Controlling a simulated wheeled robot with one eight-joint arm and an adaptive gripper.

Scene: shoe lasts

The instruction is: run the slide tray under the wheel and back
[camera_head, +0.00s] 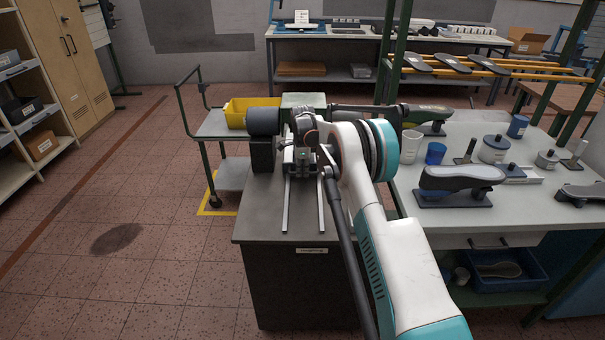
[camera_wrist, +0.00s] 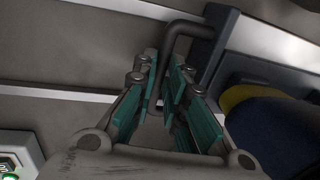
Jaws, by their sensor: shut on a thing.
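The grey machine bench (camera_head: 262,215) stands in the middle of the head view, with two pale rails (camera_head: 286,206) running toward me on its top. The slide tray (camera_head: 302,157) is at the far end of the rails, mostly hidden by machine parts and my arm. The wheel (camera_head: 304,122) seems to be the small round part just above it, beside a dark motor (camera_head: 262,121). In the wrist view my gripper (camera_wrist: 166,78) is shut on a dark bent handle (camera_wrist: 184,30), which appears to be the tray's. A blue and yellow rounded thing (camera_wrist: 270,125) shows right of the fingers.
A workbench (camera_head: 405,190) with shoe lasts, cups and pots stands close on the right. Behind the machine is a trolley (camera_head: 213,125) carrying a yellow bin (camera_head: 240,108). Open tiled floor lies to the left. A green post (camera_head: 388,60) rises behind my arm.

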